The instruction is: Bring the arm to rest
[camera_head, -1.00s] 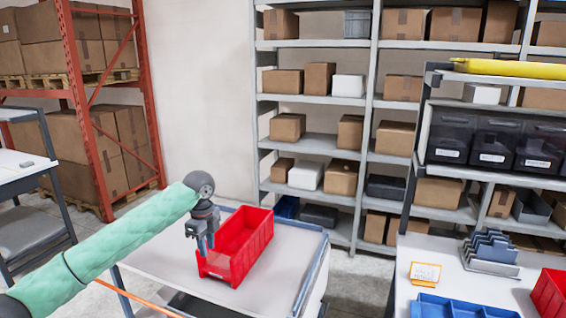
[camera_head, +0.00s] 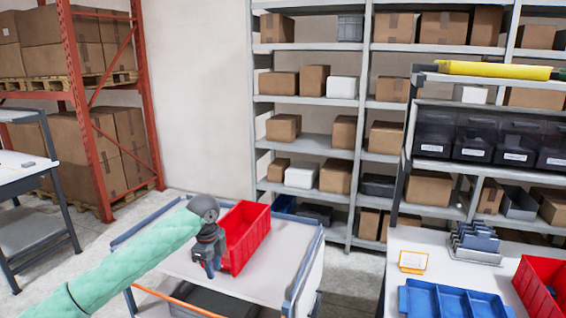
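My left arm, in a green padded sleeve, comes in from the lower left. Its dark grey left gripper (camera_head: 209,270) points down at the near left end of a red bin (camera_head: 247,236). The bin stands upright on a white-topped cart (camera_head: 272,271). The gripper overlaps the bin's edge in the picture; I cannot tell if it touches. Its fingertips are small and close to the cart top, and their opening is unclear. My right gripper is not in view.
A white table (camera_head: 415,245) at right carries a blue divided tray (camera_head: 450,300), another red bin (camera_head: 543,285), a grey slotted rack (camera_head: 474,240) and an orange-framed card (camera_head: 413,261). Grey shelving (camera_head: 320,142) with boxes stands behind. Open floor lies left of the cart.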

